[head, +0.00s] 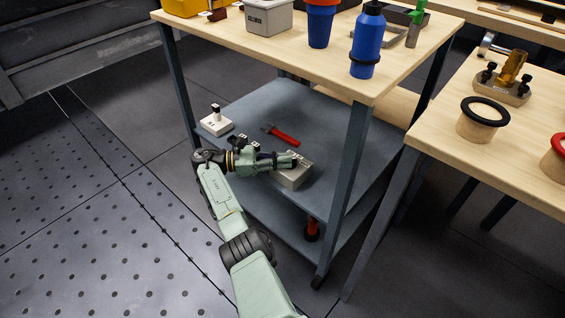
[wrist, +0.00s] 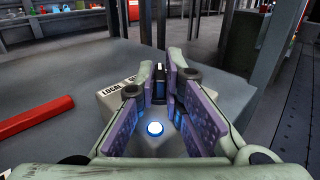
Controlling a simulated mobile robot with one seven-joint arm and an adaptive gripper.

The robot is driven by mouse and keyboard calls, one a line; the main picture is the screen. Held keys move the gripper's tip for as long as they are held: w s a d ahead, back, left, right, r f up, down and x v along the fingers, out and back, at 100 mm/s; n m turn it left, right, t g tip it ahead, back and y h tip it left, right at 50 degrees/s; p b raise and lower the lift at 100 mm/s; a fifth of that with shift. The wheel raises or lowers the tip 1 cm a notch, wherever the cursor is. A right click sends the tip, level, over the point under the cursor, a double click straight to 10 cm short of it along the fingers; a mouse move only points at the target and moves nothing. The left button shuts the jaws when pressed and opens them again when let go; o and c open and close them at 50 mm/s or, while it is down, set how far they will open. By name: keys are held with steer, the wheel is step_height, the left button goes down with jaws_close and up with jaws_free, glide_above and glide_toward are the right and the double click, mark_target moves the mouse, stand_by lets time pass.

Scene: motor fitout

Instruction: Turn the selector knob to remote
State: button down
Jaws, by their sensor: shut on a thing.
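A grey selector box (head: 294,180) sits on the middle shelf of the cart. In the wrist view the same box (wrist: 112,92) shows a label reading "LOCAL" at its left, with more lettering partly hidden by a finger. The black selector knob (wrist: 159,88) stands at the far part of the box top, upright between my fingertips. My gripper (head: 296,161) is shut on the knob, reaching in from the left; it also shows in the wrist view (wrist: 163,80). A lit blue button (wrist: 155,128) is nearer, between the fingers. The remote label cannot be seen.
A red-handled tool (head: 283,136) lies on the shelf behind the box. A white box with a knob on top (head: 216,122) is farther left. A cart leg (head: 348,185) stands to the right. The cart's wooden top (head: 305,62) overhangs the shelf and holds a blue bottle (head: 368,42).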

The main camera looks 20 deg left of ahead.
steer(key=shift+d, duration=0.15)
steer(key=c, duration=1.7)
jaws_free()
step_height(320, 180, up, 10)
